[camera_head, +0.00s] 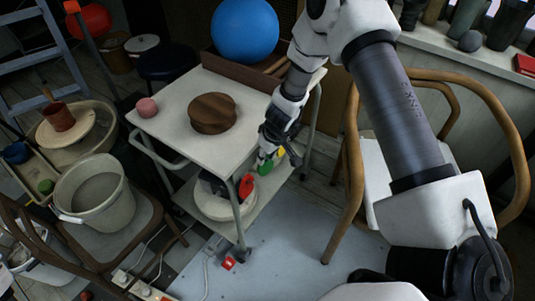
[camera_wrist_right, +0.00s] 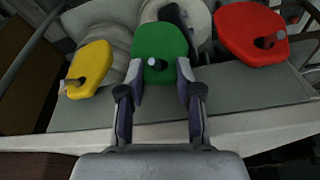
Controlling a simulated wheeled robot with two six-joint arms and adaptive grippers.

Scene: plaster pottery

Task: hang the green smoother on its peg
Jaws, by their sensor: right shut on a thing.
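The green smoother (camera_wrist_right: 160,50) is between the fingers of my right gripper (camera_wrist_right: 161,88), which are shut on its lower sides. In the head view the green smoother (camera_head: 265,167) shows below my right gripper (camera_head: 266,150), at the cart's side. A small pale peg end (camera_wrist_right: 152,62) shows at the smoother's face; I cannot tell whether the smoother rests on it. A yellow smoother (camera_wrist_right: 90,68) and a red smoother (camera_wrist_right: 250,32) are on either side, each with a peg end showing. My left gripper is out of view.
The white cart (camera_head: 178,139) carries a brown round block (camera_head: 212,113), a pink piece (camera_head: 147,107) and a blue ball (camera_head: 245,31) in a wooden tray. A wooden chair (camera_head: 352,160) stands to the right. Pale floor (camera_head: 300,235) lies open in front.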

